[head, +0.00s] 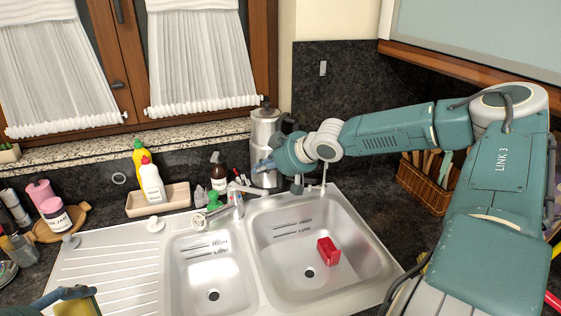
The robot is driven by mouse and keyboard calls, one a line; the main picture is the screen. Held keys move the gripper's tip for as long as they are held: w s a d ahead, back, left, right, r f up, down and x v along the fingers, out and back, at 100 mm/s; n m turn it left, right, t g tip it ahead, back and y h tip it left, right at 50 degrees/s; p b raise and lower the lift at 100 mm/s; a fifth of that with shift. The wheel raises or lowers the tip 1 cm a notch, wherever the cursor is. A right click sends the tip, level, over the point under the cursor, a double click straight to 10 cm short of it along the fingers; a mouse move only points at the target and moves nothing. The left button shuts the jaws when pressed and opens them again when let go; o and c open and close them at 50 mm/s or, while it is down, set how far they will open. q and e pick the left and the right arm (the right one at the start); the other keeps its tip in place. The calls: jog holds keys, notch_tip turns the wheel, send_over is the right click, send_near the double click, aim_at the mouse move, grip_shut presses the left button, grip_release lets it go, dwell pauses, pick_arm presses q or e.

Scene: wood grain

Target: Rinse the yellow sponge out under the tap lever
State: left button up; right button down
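The tap (236,200) stands at the back of the sink between the two basins, its spout over the left basin. My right gripper (264,166) is above and behind the tap, in front of a metal pot; its fingers are small and overlap, so its opening is unclear. My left gripper (66,294) is at the bottom left edge, partly cut off, over the left of the drainboard. The yellow sponge (86,307) shows as a dull yellow patch between its fingers, mostly cut off by the frame.
The left basin (190,270) is empty. A red block (328,252) lies in the right basin (285,270). Bottles (152,184) stand in a tray (178,198) behind the drainboard (110,275). A metal pot (266,135) stands behind the sink. Jars crowd the left; a utensil basket (424,185) is right.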

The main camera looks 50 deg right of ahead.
aim_at(82, 310)
pick_arm(q)
notch_tip(82, 310, up, 3)
jog(key=p, duration=0.3)
jog(key=shift+s+r, duration=0.1)
jog(key=shift+r, duration=0.1)
pick_arm(e)
jog(key=v, duration=0.8)
jog(key=shift+s+f, duration=0.3)
jog(key=shift+s, duration=0.05)
jog(key=shift+d, duration=0.1)
pick_arm(q)
jog(key=shift+f, duration=0.1)
pick_arm(e)
jog(key=shift+f, duration=0.1)
